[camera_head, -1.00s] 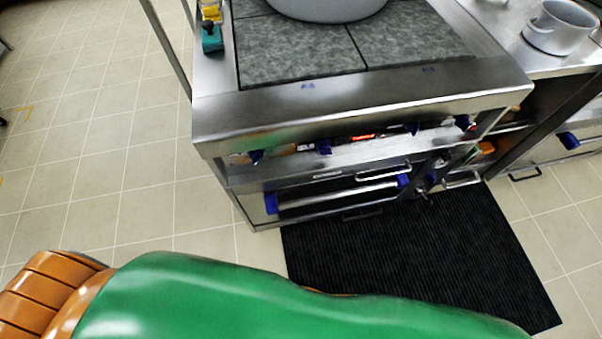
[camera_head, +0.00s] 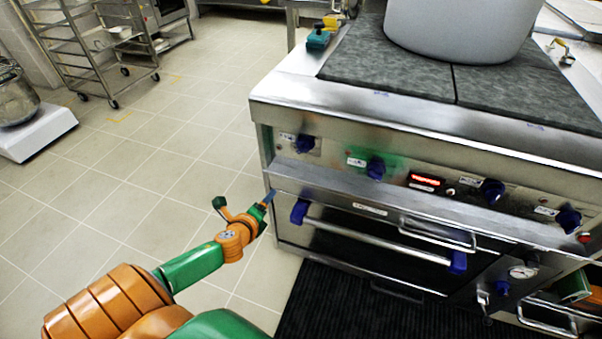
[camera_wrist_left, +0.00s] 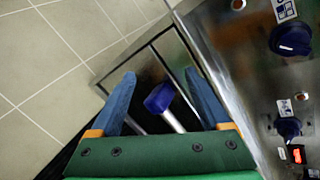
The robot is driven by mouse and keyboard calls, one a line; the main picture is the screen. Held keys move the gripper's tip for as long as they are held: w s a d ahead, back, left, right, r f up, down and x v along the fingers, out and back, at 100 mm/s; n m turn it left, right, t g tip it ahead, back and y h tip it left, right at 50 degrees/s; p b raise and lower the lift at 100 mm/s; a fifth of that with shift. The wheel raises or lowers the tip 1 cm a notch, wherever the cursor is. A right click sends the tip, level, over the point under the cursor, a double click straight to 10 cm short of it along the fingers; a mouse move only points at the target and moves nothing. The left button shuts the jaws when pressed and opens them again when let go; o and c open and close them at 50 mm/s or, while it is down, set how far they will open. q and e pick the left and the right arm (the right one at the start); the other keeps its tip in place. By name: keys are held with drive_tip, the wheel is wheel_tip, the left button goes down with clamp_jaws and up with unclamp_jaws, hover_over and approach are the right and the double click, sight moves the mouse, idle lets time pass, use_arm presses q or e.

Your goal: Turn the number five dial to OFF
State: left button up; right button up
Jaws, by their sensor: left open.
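Several blue dials sit along the stove's steel front panel: a left one (camera_head: 304,143), a second one (camera_head: 376,168), a third one (camera_head: 492,190) and a right one (camera_head: 568,217). A small blue knob (camera_head: 503,287) sits lower, below a gauge. The labels are too small to read, so I cannot tell which is number five. My left gripper (camera_head: 245,203) is open and empty, left of the stove's front corner. In the left wrist view its fingers (camera_wrist_left: 160,75) are spread, with two dials (camera_wrist_left: 290,40) (camera_wrist_left: 288,128) to their right. My right gripper is out of view.
The oven handle (camera_head: 375,235) juts out with blue end brackets below the dials. A large grey pot (camera_head: 455,30) stands on the cooktop (camera_head: 400,70). A black mat (camera_head: 340,305) lies before the stove. The tiled floor at left is clear up to a wheeled rack (camera_head: 85,45).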

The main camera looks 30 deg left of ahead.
use_arm(q)
drive_tip(key=w+d+r+m+t+b, duration=0.2)
drive_tip(key=w+r+m+t+b, duration=0.2)
drive_tip(key=w+r+m+b, duration=0.15)
drive_tip(key=m+t+h+b, duration=0.1)
drive_tip(key=m+t+b, duration=0.1)
drive_tip(key=m, duration=0.3)
approach(301, 151)
drive_tip(key=w+a+f, duration=0.1)
drive_tip(key=w+f, duration=0.1)
drive_tip(key=w, duration=0.1)
drive_tip(key=shift+w+a+r+t+h+p, duration=0.1)
drive_tip(key=shift+w+r+t+h+p, duration=0.25)
drive_tip(key=shift+w+r, duration=0.45)
drive_tip(key=w, duration=0.3)
drive_tip(key=shift+w+a, duration=0.3)
drive_tip(key=shift+a, duration=0.05)
drive_tip(key=shift+w, duration=0.6)
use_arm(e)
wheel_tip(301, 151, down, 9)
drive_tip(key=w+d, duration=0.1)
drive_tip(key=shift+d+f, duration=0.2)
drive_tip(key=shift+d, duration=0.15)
use_arm(q)
clamp_jaws()
drive_tip(key=shift+f, duration=0.1)
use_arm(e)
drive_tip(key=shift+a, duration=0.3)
